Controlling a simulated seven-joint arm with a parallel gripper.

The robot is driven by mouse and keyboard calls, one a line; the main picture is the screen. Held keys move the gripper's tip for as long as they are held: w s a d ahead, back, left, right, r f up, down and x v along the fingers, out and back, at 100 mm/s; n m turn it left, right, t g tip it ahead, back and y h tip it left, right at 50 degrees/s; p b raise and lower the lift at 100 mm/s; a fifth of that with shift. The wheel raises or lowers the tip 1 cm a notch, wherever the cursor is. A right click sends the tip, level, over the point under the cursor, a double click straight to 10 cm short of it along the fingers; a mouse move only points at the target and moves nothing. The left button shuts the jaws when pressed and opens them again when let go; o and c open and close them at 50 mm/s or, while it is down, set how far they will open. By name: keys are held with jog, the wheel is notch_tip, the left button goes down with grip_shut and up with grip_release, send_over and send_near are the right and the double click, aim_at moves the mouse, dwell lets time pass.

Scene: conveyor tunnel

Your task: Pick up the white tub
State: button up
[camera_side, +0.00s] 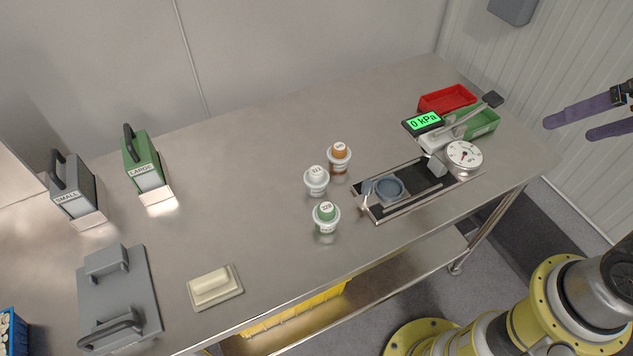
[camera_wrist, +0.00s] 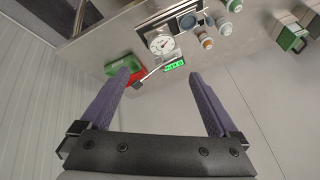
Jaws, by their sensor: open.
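In the wrist view the white tub (camera_wrist: 224,28) is small near the top, right of centre, beside the orange-topped one (camera_wrist: 206,42). My gripper (camera_side: 568,129) has long purple fingers and is at the right edge of the side view, off the table's right end and far from the tub. In the wrist view my gripper (camera_wrist: 160,75) is open with nothing between its fingers.
A press with a dial (camera_side: 463,155), a 0 kPa display (camera_side: 423,122) and a blue-grey cup (camera_side: 385,188) stands right of the tubs. Red (camera_side: 447,99) and green (camera_side: 483,123) bins lie behind it. Grey and green cases stand left. The table's middle is clear.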

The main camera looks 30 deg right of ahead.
jog(key=w+a+r+m, duration=0.3)
jog(key=w+r+m, duration=0.2)
jog(key=w+m, duration=0.5)
jog(key=w+a+f+m+g+y, duration=0.1)
jog(key=w+a+f+m, duration=0.1)
jog(key=w+a, duration=0.35)
jog(key=w+a+f+m+g+y, duration=0.1)
jog(key=w+a+m, duration=0.1)
jog(key=w, duration=0.7)
jog(key=g, duration=0.4)
send_over(315, 180)
jog(key=d, duration=0.2)
jog(key=shift+h, duration=0.4)
jog(key=f, duration=2.1)
jog(key=shift+w+d, duration=0.15)
jog(key=shift+w, duration=0.15)
jog(key=f, duration=0.4)
jog(key=a+f, duration=0.1)
jog(key=f, duration=0.1)
jog(key=shift+w+f, duration=0.1)
jog(key=shift+f, duration=0.3)
jog(key=shift+w+a+f, duration=0.1)
jog(key=shift+f, duration=0.95)
jog(key=shift+w+a+f, duration=0.1)
jog(key=shift+w+f, duration=0.05)
jog(key=shift+f, duration=0.95)
jog(key=shift+w+a+f, duration=0.1)
jog(key=shift+f, duration=0.95)
